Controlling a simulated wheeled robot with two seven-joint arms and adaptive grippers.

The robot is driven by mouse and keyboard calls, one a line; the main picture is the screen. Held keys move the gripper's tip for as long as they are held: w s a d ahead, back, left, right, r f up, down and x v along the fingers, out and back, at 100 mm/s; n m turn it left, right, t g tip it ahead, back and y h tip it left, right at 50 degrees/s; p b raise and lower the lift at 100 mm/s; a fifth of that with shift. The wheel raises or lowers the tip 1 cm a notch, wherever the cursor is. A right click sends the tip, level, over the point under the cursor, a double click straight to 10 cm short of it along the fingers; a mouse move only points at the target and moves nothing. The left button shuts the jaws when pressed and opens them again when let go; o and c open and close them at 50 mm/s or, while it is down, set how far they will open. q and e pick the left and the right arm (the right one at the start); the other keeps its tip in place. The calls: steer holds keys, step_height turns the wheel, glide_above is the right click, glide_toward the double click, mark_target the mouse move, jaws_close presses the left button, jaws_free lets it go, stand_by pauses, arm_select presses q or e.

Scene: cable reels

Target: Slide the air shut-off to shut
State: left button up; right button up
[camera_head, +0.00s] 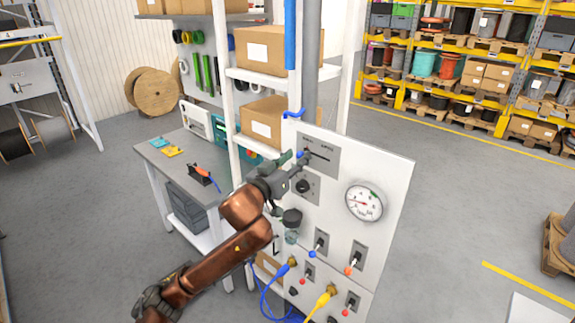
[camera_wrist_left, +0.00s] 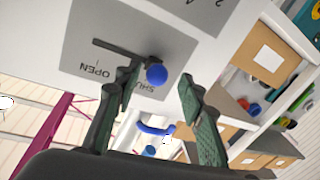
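The air shut-off is a grey plate (camera_head: 320,158) with a slot and the labels SHUT and OPEN, at the top of a white panel. The plate (camera_wrist_left: 78,62) fills the upper left of the left wrist view. Its round blue knob (camera_wrist_left: 157,75) stands at the SHUT end, with the slot running away from it toward the OPEN side. My left gripper (camera_wrist_left: 162,76) is open, with a finger on each side of the knob. The finger on the OPEN side is close to the knob; I cannot tell if it touches. In the head view my left gripper (camera_head: 294,162) partly covers the plate's left side.
Below the plate on the panel (camera_head: 385,165) are a rotary switch (camera_head: 303,187), a round gauge (camera_head: 364,203), several toggles and blue and yellow plugs. White shelves with boxes (camera_head: 265,121) stand close on the left, beside a workbench (camera_head: 160,157). Open floor lies to the right.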

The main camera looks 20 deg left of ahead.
arm_select(q)
steer(key=s+a, duration=0.1)
steer(key=s, duration=1)
steer(key=shift+s+a, duration=0.15)
steer(key=shift+a, duration=0.25)
